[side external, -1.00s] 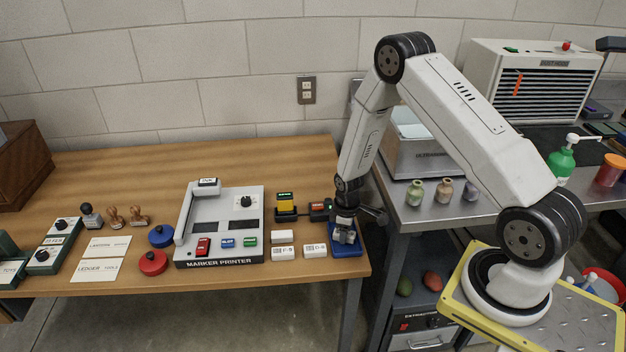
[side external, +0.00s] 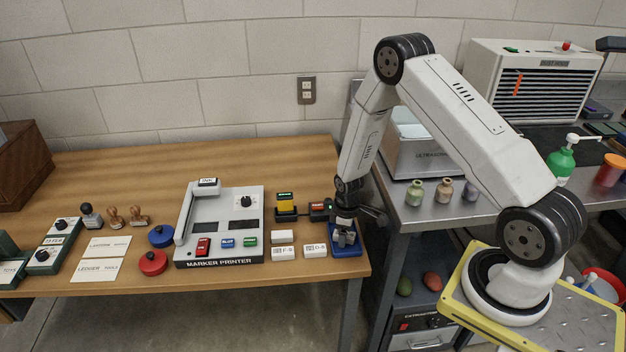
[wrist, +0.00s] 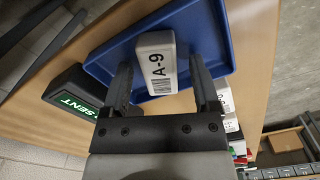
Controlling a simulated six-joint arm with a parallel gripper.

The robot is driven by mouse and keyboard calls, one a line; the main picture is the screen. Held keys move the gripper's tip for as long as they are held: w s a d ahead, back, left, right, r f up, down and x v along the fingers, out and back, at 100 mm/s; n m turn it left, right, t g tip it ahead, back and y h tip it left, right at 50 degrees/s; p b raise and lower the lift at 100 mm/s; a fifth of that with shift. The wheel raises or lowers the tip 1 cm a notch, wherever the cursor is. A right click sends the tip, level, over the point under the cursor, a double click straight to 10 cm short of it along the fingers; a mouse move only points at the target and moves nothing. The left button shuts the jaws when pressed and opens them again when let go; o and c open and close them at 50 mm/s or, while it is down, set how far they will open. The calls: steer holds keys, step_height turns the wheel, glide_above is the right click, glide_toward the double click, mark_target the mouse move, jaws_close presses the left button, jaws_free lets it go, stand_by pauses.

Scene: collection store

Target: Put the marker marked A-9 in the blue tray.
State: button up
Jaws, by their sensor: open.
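The marker marked A-9 (wrist: 155,62) is a pale block with a barcode, resting in the blue tray (wrist: 215,22) in the wrist view. My gripper (wrist: 158,85) is open, with one finger on each side of the marker and gaps visible beside it. In the side external view the blue tray (side external: 347,277) is at the right end of the wooden table. My gripper (side external: 343,236) is low over it, pointing down, and mostly hides the marker there.
The marker printer (side external: 219,228) stands further left. A dark box with a lit SENT sign (wrist: 80,95) is close beside the tray.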

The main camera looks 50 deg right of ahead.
step_height(320, 180, up, 12)
stand_by(0.9)
steer(key=shift+r, duration=0.1)
stand_by(0.5)
steer(key=s+a+r+m+t, duration=0.2)
steer(key=s+a+r+m, duration=0.2)
steer(key=s+a+r, duration=0.6)
steer(key=a+r, duration=0.2)
steer(key=a, duration=0.1)
steer(key=shift+m+t, duration=0.3)
steer(key=shift+w+f, duration=0.1)
stand_by(0.8)
